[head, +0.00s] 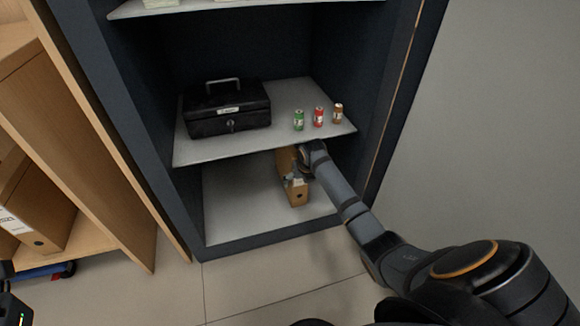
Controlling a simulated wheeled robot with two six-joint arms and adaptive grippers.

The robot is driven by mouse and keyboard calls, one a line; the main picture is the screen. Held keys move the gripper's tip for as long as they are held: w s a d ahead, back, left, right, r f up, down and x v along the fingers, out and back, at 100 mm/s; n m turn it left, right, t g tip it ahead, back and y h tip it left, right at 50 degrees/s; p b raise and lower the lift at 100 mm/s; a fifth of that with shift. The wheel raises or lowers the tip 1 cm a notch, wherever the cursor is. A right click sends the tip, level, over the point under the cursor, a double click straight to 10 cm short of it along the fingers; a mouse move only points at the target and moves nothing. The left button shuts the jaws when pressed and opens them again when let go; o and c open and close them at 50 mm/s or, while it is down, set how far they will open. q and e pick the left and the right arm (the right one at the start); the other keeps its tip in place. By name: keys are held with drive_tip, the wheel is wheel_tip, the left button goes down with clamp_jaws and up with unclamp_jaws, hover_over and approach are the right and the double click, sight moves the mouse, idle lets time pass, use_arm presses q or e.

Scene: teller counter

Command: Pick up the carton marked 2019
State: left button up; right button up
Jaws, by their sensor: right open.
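A brown cardboard carton (296,193) stands upright on the bottom shelf of the dark cabinet, with its narrow end facing out. No year can be read on it, and its upper part is partly hidden by my right arm and the shelf above. My right gripper (300,172) is open at the carton's upper front, below the middle shelf's edge. Its fingers are small and partly hidden, so I cannot tell whether they touch the carton. My left gripper's jaws are not visible.
The middle shelf (290,95) holds a black cash box (227,108) and three small cans, green (298,121), red (319,117) and brown (338,114). The bottom shelf (235,200) is clear left of the carton. Another carton (45,215) stands in the wooden shelving at left.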

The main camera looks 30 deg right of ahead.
drive_tip(key=c, duration=1.8)
drive_tip(key=shift+w+r, duration=0.1)
drive_tip(key=shift+r, duration=0.05)
clamp_jaws()
